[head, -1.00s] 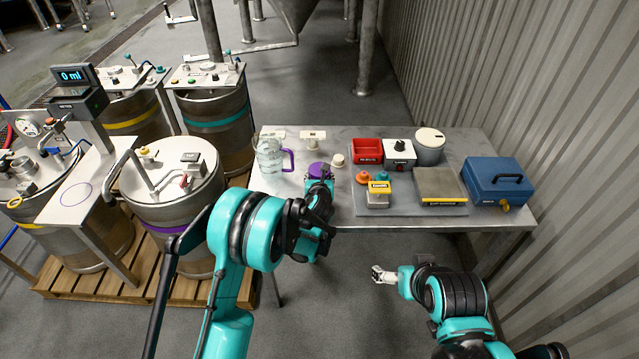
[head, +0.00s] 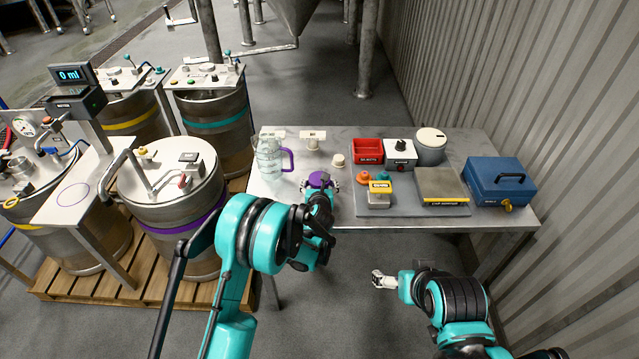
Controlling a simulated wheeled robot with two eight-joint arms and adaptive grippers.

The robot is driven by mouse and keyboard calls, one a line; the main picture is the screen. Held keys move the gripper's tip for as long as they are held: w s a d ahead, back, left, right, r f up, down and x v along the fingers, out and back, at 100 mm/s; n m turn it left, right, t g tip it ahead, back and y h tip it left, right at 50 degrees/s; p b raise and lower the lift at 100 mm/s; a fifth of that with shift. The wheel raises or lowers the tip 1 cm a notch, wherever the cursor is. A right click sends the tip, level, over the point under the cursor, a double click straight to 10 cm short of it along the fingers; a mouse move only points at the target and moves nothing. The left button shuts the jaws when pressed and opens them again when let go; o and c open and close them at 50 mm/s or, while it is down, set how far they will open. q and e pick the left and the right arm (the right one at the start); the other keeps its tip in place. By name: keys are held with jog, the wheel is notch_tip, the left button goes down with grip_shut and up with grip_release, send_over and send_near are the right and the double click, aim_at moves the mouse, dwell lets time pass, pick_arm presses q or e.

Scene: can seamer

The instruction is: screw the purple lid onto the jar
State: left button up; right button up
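The purple lid (head: 319,179) is near the front edge of the table, left of the grey mat. My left gripper (head: 320,185) is right at it, with fingertips showing at the lid's left and right sides. Whether they press on it cannot be told. No jar can be made out clearly under the lid; my gripper and wrist hide that spot. A clear jug with a purple handle (head: 270,160) stands to the left of the lid. My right gripper (head: 379,279) is away from the table, low in front of it, and appears empty; its finger gap is too small to judge.
A small beige cap (head: 338,160) lies behind the lid. The grey mat (head: 410,208) holds orange and teal pieces, a yellow-topped block (head: 380,192) and a scale (head: 442,186). A red bin (head: 367,150), a white box (head: 399,152) and a blue case (head: 497,181) stand right.

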pick_arm(q)
jog(key=shift+r, duration=0.2)
jog(key=p+v, duration=0.3)
jog(key=v, duration=0.7)
jog(key=shift+s+r+p, duration=0.2)
jog(key=shift+s+p, duration=0.1)
jog(key=shift+p, duration=0.05)
jog(key=shift+s+r, duration=0.15)
jog(key=shift+s, duration=0.5)
